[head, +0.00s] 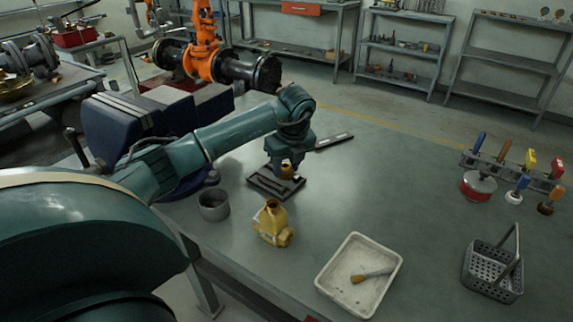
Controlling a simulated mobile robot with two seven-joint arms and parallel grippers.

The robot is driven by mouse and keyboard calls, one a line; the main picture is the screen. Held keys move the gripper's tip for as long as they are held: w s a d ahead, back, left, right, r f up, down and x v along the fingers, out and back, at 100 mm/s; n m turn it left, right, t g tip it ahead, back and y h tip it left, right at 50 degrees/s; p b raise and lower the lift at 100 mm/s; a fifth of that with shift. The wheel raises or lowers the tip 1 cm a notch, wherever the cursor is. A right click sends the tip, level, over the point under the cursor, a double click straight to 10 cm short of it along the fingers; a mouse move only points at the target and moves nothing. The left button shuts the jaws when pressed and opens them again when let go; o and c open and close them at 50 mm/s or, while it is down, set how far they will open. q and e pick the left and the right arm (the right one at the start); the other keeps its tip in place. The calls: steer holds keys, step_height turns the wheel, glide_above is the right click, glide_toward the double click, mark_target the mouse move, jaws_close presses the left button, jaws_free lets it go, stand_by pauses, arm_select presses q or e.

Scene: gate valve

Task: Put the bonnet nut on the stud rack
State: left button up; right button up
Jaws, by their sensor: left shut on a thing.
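My left gripper (287,163) points down over the bench and is shut on a small brass-coloured piece, which looks like the bonnet nut (287,172). The nut is partly hidden by the fingers. Just below it lies a flat dark tray or rack (262,191) with dark pieces in it. I cannot tell whether this is the stud rack, or whether the nut touches it. A brass valve body (270,228) with an open top stands on the bench, nearer than the dark tray. My right gripper is not in view.
A grey cup (214,209) stands left of the valve body. A white tray (339,303) holding a brush, a perforated basket (488,283) and a rack of coloured-handled tools (507,170) are to the right. A blue vise (115,125) is at left. The bench's middle is clear.

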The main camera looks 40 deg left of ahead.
arm_select(q)
steer(key=shift+f, duration=0.45)
steer(key=o, duration=1.1)
steer(key=shift+c, duration=0.2)
steer(key=shift+r, duration=0.2)
steer(key=v, duration=1.3)
steer(key=shift+s+f, duration=0.1)
steer(key=shift+f, duration=0.05)
